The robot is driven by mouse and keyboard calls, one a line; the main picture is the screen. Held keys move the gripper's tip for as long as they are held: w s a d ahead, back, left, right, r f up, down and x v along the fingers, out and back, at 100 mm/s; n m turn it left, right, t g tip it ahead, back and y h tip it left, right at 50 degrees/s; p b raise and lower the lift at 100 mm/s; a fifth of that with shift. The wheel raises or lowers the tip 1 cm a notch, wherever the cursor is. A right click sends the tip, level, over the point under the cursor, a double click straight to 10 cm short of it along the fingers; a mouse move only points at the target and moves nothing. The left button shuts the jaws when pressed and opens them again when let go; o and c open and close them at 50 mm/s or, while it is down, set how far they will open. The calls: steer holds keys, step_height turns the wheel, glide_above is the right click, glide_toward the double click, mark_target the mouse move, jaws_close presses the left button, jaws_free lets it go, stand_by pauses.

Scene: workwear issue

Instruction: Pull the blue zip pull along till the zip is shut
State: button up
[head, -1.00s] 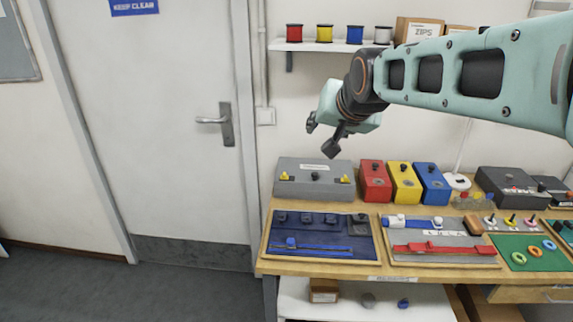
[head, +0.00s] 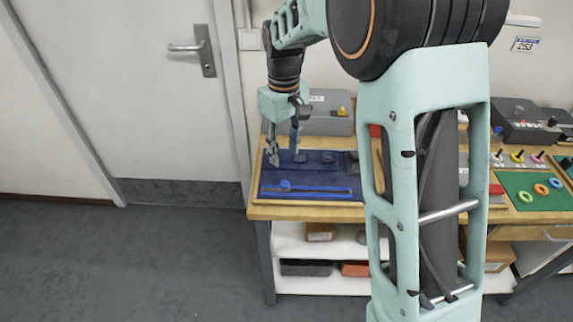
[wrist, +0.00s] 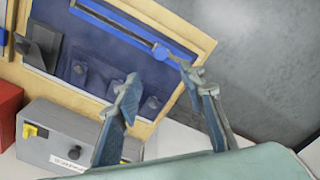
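The blue zip pull (head: 285,185) sits at the left end of the blue zip (head: 325,190) on the navy panel (head: 310,170), at the bench's left end. In the wrist view the pull (wrist: 161,53) is at the near end of the zip strip (wrist: 115,23), close to the panel's edge. My gripper (head: 286,158) points down over the panel's left part, behind the pull in the head view. Its fingers are spread and empty in the wrist view (wrist: 160,78), with the pull beyond the tips and apparently untouched.
Dark studs (wrist: 80,72) stand on the panel near my fingers. My arm hides much of the bench's middle. A green mat with rings (head: 535,190) lies at the right. Floor left of the bench is clear.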

mark_target(284, 183)
step_height(284, 183, down, 11)
steer(key=shift+s+r, duration=0.1)
steer(key=shift+r, duration=0.1)
steer(key=shift+c, duration=0.5)
jaws_close()
